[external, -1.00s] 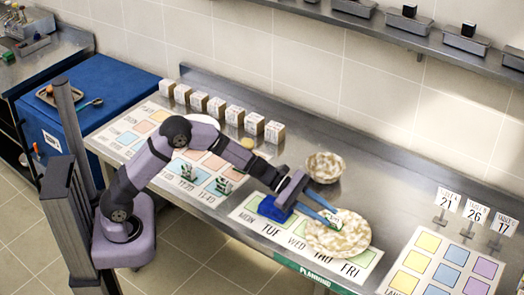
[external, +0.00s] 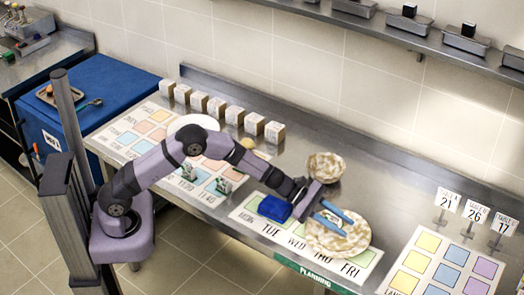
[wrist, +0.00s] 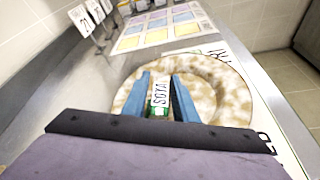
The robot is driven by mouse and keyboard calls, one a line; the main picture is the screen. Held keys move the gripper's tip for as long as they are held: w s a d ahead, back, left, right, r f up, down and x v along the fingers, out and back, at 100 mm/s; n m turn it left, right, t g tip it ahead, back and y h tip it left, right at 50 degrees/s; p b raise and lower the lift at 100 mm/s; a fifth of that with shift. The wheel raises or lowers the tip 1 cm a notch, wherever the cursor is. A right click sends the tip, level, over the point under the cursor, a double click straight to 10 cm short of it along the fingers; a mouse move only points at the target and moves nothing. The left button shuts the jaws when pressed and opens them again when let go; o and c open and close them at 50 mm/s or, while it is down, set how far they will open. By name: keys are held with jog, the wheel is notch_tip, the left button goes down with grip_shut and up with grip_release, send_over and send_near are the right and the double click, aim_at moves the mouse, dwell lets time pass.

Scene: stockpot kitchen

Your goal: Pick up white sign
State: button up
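A small white sign reading SOYA (wrist: 158,93) with a green foot stands on the mottled cream plate; it also shows in the external view (external: 329,219). My gripper (wrist: 161,95) has two blue fingers, one on either side of this sign, above the plate. The fingers are apart, and I cannot tell whether they touch the sign. My gripper (external: 336,221) is also seen in the external view. The plate (external: 352,243) lies on the day-labelled mat. More white signs, marked 21 (external: 446,200), 26 (external: 477,214) and 17 (external: 506,226), stand at the right.
A mottled bowl (external: 326,167) stands behind my gripper. A blue block (external: 274,208) lies on the mat to its left. Several small boxes (external: 216,107) line the back. A coloured grid sheet (external: 440,262) lies at the right. The counter between bowl and grid sheet is clear.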

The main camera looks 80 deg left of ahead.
jog(key=shift+w+d+f, duration=0.25)
jog(key=shift+w+d, duration=0.05)
jog(key=shift+w, duration=0.1)
grip_shut()
notch_tip(320, 180, up, 10)
jog(key=shift+b, duration=0.4)
